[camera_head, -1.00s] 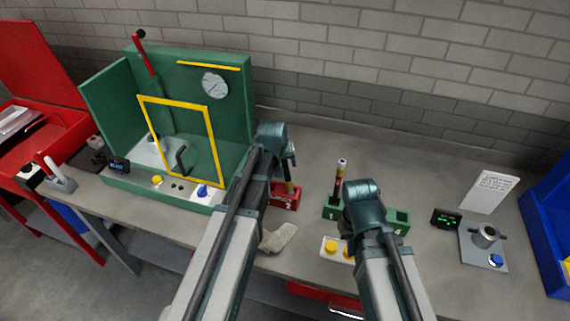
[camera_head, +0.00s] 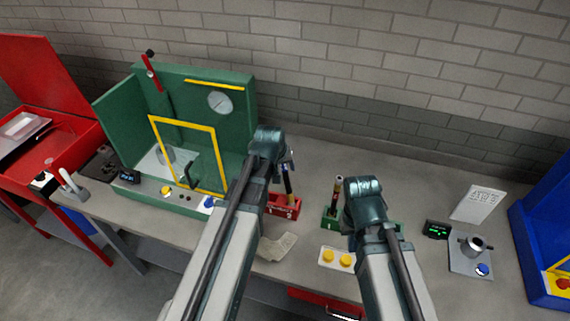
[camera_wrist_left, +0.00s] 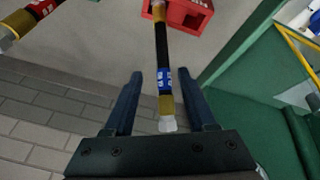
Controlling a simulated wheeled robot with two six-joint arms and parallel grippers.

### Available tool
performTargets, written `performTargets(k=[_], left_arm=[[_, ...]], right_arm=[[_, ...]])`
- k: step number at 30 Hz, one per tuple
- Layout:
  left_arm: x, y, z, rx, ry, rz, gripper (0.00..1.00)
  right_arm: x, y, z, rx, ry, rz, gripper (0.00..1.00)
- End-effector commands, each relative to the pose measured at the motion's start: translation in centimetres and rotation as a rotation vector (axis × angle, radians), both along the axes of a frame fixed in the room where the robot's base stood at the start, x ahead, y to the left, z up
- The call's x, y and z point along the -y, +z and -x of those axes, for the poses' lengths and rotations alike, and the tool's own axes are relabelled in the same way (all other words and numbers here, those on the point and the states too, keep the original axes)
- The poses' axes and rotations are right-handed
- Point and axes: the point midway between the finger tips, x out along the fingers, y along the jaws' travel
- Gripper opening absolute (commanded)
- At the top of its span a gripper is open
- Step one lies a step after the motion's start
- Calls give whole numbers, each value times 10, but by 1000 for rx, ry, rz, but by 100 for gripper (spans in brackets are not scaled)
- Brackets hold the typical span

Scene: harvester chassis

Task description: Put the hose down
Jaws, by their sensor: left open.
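A black hose (camera_wrist_left: 161,42) with a blue label and brass end fittings stands with its far end at the red holder (camera_wrist_left: 185,12). Its clear tip is near my left gripper's palm. My left gripper (camera_wrist_left: 160,80) is open, with one finger on each side of the hose and a gap on both sides. In the head view the hose (camera_head: 288,181) stands upright in the red holder (camera_head: 290,209), marked 2. A second hose (camera_head: 337,190) with a red label stands in the green holder (camera_head: 329,217). My right gripper is hidden behind its own wrist.
A green test cabinet (camera_head: 115,108) with a yellow-framed opening stands at left. A cup fixture (camera_head: 473,252) and a blue bin (camera_head: 535,250) are at right.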

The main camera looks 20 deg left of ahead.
Motion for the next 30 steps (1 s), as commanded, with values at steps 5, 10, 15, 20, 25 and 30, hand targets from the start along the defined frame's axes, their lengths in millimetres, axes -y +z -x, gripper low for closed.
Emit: performTargets(k=[5,10,15,20,25,30], left_arm=[[-1,30,12,0,0,0,57],[-1,36,16,0,0,0,57],[10,32,25,-22,-34,-10,57],[67,21,83,-165,-243,-88,57],[112,15,156,-339,-491,-193,57],[129,15,198,-441,-630,-259,57]], right_arm=[[0,30,0,-1,2,0,0],[0,36,0,-2,4,1,0],[0,34,0,-2,4,1,0],[0,34,0,-2,4,1,0],[0,34,0,-2,4,1,0],[0,34,0,-2,4,1,0]])
